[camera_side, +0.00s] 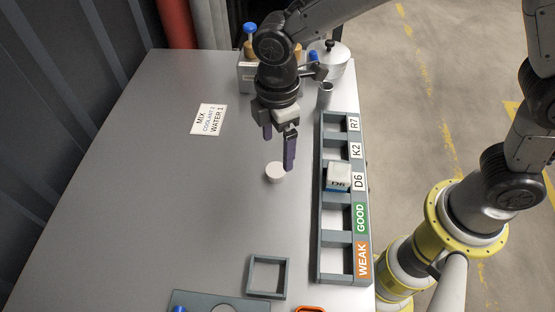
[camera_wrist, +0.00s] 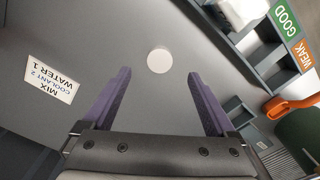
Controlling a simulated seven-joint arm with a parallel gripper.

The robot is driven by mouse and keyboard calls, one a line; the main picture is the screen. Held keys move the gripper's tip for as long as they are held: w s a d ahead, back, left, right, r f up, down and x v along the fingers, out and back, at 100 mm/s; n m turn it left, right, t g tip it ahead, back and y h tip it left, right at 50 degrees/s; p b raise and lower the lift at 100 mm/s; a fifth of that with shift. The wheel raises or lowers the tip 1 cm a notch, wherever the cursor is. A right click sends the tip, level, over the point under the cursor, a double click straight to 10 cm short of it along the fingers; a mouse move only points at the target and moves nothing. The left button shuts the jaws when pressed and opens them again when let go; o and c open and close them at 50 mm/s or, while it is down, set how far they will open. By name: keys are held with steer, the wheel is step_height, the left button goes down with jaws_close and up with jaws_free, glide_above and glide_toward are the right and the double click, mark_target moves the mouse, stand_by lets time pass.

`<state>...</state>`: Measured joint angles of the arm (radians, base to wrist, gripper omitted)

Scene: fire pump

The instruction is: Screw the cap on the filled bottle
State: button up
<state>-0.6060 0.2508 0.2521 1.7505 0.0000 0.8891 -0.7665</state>
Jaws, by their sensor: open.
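A small round white cap (camera_side: 276,172) lies on the grey table, left of the rack. In the wrist view the cap (camera_wrist: 159,61) shows as a plain white disc just beyond the fingertips, midway between them. My gripper (camera_side: 279,150) points down above the table near the cap, with its purple fingers apart and nothing between them. The fingers also show in the wrist view (camera_wrist: 159,75).
The grey rack (camera_side: 364,277) with compartments R7, K2, D6, GOOD and WEAK runs along the right table edge. A metal cup (camera_side: 325,95) and a lidded pot (camera_side: 338,68) stand behind. A square frame (camera_side: 251,275) lies in front. The table's left side is clear around a MIX card (camera_side: 208,120).

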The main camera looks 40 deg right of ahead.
mark_target(278, 169)
step_height(278, 169, down, 7)
steer(key=shift+r, duration=0.1)
stand_by(0.4)
steer(key=c, duration=1.4)
steer(key=shift+r, duration=2.65)
steer(key=s+d+r, duration=0.2)
steer(key=s, duration=0.1)
steer(key=s+d+r, duration=0.3)
steer(key=s, duration=0.1)
steer(key=s+d+r, duration=0.2)
steer(key=s+r, duration=0.1)
steer(key=shift+s+d, duration=0.15)
steer(key=shift+d, duration=0.1)
steer(key=shift+s+f, duration=0.1)
steer(key=shift+f, duration=1.75)
